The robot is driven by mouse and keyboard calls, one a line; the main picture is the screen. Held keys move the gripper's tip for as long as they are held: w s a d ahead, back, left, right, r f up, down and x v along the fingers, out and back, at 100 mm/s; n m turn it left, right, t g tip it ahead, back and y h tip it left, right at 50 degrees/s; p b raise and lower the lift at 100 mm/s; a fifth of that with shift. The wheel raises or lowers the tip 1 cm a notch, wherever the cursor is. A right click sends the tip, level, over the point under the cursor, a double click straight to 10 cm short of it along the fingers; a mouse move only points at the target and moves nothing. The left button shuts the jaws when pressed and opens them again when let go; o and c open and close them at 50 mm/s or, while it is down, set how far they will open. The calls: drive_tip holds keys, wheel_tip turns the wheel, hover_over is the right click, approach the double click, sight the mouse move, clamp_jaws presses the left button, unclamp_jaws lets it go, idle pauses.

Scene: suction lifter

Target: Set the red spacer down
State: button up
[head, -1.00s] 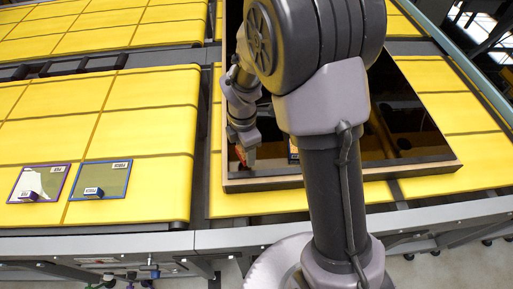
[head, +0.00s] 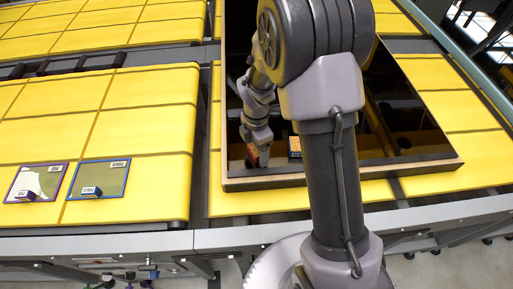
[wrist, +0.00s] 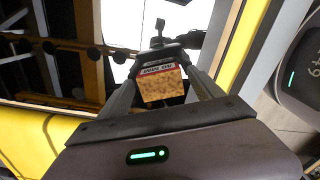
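The red spacer (wrist: 160,68) is a small block with a cork-like face and a red-and-white label band. It sits between the two fingers of my gripper (wrist: 163,84) in the wrist view, and they appear closed on its sides. In the head view my gripper (head: 258,156) points down over the near left part of a dark glossy panel (head: 400,143), with a bit of red at its tips. I cannot tell whether the spacer touches the panel.
The panel has a brown raised edge (head: 262,182) and lies on yellow conveyor slabs (head: 130,130). Two flat pads, one purple-edged (head: 37,180) and one blue-edged (head: 99,177), lie at the left, each with a small block. The panel's right side looks open.

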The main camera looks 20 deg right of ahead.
drive_tip(key=s+a+r+m+t+p, duration=0.15)
drive_tip(key=r+m, duration=0.25)
drive_tip(key=r, duration=0.7)
drive_tip(key=s+r+m+p, duration=0.1)
drive_tip(key=s+r+m, duration=0.2)
drive_tip(key=r, duration=0.7)
drive_tip(key=s+a+r+m+t+y, duration=0.1)
drive_tip(key=s+r+m, duration=0.3)
drive_tip(key=s+m, duration=0.4)
drive_tip(key=s+a+r+m+t+y, duration=0.1)
drive_tip(key=s+r+m+t, duration=0.2)
drive_tip(key=s+m, duration=0.5)
drive_tip(key=shift+a+r+m, duration=0.2)
drive_tip(key=shift+r+m, duration=0.25)
drive_tip(key=shift+m, duration=0.35)
